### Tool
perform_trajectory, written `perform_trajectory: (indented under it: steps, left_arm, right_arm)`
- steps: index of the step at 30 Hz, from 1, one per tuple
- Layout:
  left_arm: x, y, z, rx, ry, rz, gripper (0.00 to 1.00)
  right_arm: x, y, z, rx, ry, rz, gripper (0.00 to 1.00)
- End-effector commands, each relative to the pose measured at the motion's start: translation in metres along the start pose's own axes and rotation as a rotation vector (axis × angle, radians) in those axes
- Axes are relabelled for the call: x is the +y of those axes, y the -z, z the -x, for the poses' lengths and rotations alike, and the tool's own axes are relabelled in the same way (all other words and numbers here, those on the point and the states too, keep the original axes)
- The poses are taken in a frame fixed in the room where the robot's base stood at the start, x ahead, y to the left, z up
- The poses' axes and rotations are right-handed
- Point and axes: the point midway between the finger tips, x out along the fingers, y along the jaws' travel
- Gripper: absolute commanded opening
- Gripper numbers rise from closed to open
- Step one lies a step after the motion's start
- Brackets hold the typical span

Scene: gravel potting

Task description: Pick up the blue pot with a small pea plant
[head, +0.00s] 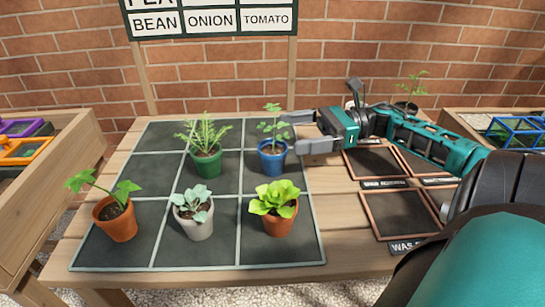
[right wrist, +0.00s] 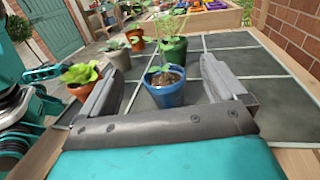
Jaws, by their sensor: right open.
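My right gripper (head: 297,132) reaches in from the right, beside the pot. In the right wrist view the blue pot (right wrist: 166,90) stands between and ahead of the open fingers of my right gripper (right wrist: 160,92), with dark soil and the plant stem showing. The fingers look empty and do not clearly touch the pot.
A green pot (head: 206,165) stands left of the blue pot. A terracotta pot (head: 278,224) with bright leaves and a grey pot (head: 196,222) stand in front. Another terracotta pot (head: 118,222) is front left. Framed dark squares (head: 402,212) lie right. A brick wall rises behind.

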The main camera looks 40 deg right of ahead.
Motion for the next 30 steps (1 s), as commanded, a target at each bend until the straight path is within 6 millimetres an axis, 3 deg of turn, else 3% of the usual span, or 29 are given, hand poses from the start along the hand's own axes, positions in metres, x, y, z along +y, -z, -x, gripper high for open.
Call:
perform_trajectory:
  steps: [1, 6, 14, 24, 30]
  left_arm:
    - [0.0, -0.007, -0.004, -0.002, 0.0, 0.0, 0.37]
    - [0.0, -0.015, -0.009, -0.009, -0.002, 0.0, 0.37]
    - [0.001, -0.011, -0.007, -0.003, -0.004, 0.003, 0.37]
    - [0.004, -0.009, -0.012, 0.002, -0.009, 0.01, 0.37]
    - [0.004, -0.004, -0.011, 0.012, -0.01, 0.01, 0.37]
  right_arm:
    - [-0.001, 0.015, 0.0, -0.001, 0.001, -0.002, 0.97]
    - [0.0, 0.042, 0.0, 0.0, 0.0, 0.001, 0.97]
    - [0.0, 0.038, -0.021, 0.0, -0.003, 0.003, 0.97]
    - [0.0, 0.038, -0.071, 0.0, -0.001, 0.002, 0.97]
    - [0.0, 0.037, -0.075, 0.001, 0.001, 0.001, 0.97]
